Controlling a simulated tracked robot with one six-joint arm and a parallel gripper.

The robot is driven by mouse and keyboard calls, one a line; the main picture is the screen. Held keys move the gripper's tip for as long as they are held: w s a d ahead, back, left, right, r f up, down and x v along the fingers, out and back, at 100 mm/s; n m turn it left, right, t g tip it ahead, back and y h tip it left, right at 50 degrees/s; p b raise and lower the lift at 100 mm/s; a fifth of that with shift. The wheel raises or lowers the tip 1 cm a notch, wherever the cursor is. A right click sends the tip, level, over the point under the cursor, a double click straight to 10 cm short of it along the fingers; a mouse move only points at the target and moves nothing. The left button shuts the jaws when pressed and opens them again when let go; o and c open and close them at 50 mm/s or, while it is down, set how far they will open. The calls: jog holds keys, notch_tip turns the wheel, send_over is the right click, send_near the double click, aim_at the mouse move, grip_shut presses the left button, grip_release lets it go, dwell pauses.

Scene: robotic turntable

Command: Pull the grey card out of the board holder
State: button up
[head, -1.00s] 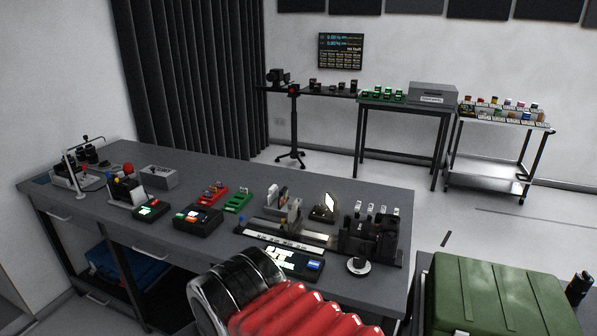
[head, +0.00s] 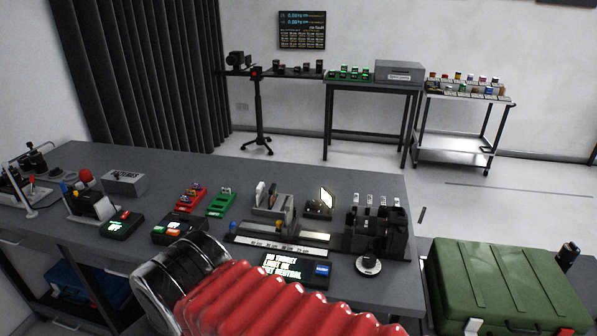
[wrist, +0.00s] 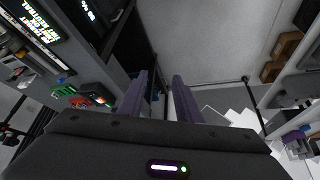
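In the head view a grey slotted holder (head: 268,208) stands on the dark bench, with thin upright cards (head: 261,192) in it, one of them white. It looks like the board holder. I cannot tell for sure which card is the grey one. In the wrist view my gripper (wrist: 160,78) shows two purple fingers, clearly apart, with nothing held between them. The wrist view looks past the bench edge toward the floor, tilted, and no card shows near the fingers. My gripper does not show in the head view, where my red ribbed arm cover fills the front.
The grey bench (head: 310,165) carries red (head: 191,200) and green (head: 221,203) trays, a lit display box (head: 295,270), and a black fixture (head: 377,232) at right. A green case (head: 505,285) stands at lower right. Open floor lies behind the bench.

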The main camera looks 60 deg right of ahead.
aim_at(292, 202)
jog(key=shift+o, duration=0.5)
jog(key=shift+w, duration=0.1)
